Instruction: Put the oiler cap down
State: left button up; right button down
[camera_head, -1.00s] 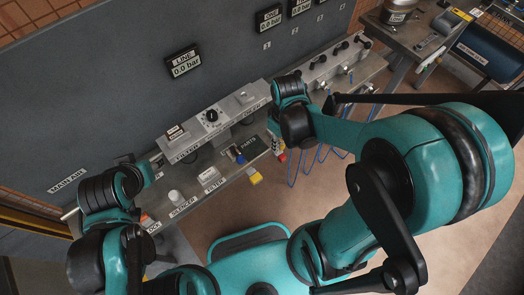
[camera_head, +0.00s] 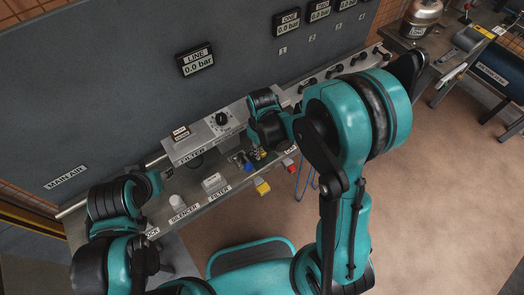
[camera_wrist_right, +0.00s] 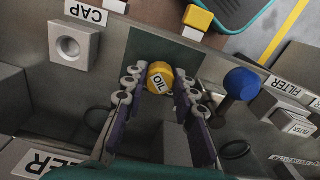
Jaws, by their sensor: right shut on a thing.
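The oiler cap (camera_wrist_right: 160,77) is yellow with an OIL label and shows between the fingers of my right gripper (camera_wrist_right: 160,92) in the right wrist view. The gripper is shut on it. A dark green mat (camera_wrist_right: 150,45) lies beyond and under the cap; whether the cap touches it I cannot tell. In the head view the right gripper (camera_head: 246,160) is small and over the shelf, with the cap too small to make out surely. The left arm is at the left of the head view; its fingers are hidden.
A grey block labelled CAP (camera_wrist_right: 74,46) with a round hole is left of the gripper. A blue knob (camera_wrist_right: 241,83) stands close to the right finger. A yellow and white block (camera_wrist_right: 197,21) is at the far edge. FILTER blocks (camera_wrist_right: 292,95) lie right.

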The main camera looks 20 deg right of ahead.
jog(key=shift+r, duration=0.1)
jog(key=c, duration=1.6)
grip_release()
jog(key=shift+f, duration=0.2)
jog(key=shift+c, duration=0.2)
jog(key=o, duration=0.4)
jog(key=shift+o, duration=0.2)
jog(key=shift+r, duration=0.15)
